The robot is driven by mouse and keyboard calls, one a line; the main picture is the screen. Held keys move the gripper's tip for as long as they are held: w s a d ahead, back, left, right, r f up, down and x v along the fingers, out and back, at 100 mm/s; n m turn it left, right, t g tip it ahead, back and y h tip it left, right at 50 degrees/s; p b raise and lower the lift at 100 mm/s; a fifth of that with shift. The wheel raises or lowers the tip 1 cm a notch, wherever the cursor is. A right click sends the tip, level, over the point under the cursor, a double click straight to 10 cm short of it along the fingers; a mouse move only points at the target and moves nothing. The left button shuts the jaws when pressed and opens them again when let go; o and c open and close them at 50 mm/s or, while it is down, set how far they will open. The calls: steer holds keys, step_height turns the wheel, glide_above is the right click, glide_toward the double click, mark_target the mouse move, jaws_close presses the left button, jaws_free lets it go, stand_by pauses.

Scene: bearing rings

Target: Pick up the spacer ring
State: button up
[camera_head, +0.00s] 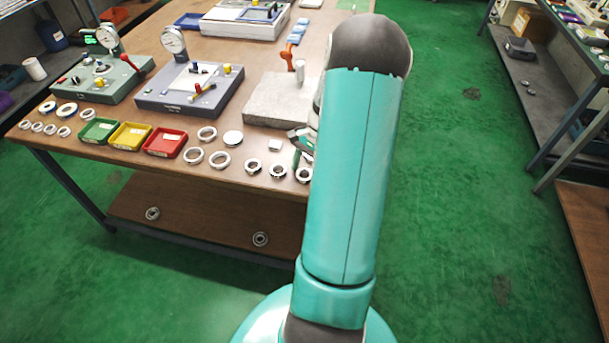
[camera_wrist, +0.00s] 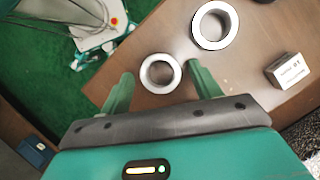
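A small metal ring (camera_wrist: 147,76), plain with an open centre, lies flat on the wooden table near its edge in the wrist view. It appears to be the rightmost ring (camera_head: 303,181) of the front row in the head view. I cannot tell for certain which ring is the spacer ring. My gripper (camera_wrist: 160,74) is open, with its two green fingers on either side of the small ring in the picture, seemingly above it. In the head view my gripper (camera_head: 303,146) is largely hidden behind my arm.
A larger ring (camera_wrist: 198,27) and a labelled white block (camera_wrist: 288,72) lie nearby. A grey stone plate (camera_head: 275,104) stands behind the rings. Red (camera_head: 165,151), yellow (camera_head: 130,144) and green (camera_head: 98,138) trays sit left, with dial gauge stands behind.

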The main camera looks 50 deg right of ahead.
steer(key=c, duration=0.9)
steer(key=shift+o, duration=0.2)
steer(key=shift+r, duration=0.1)
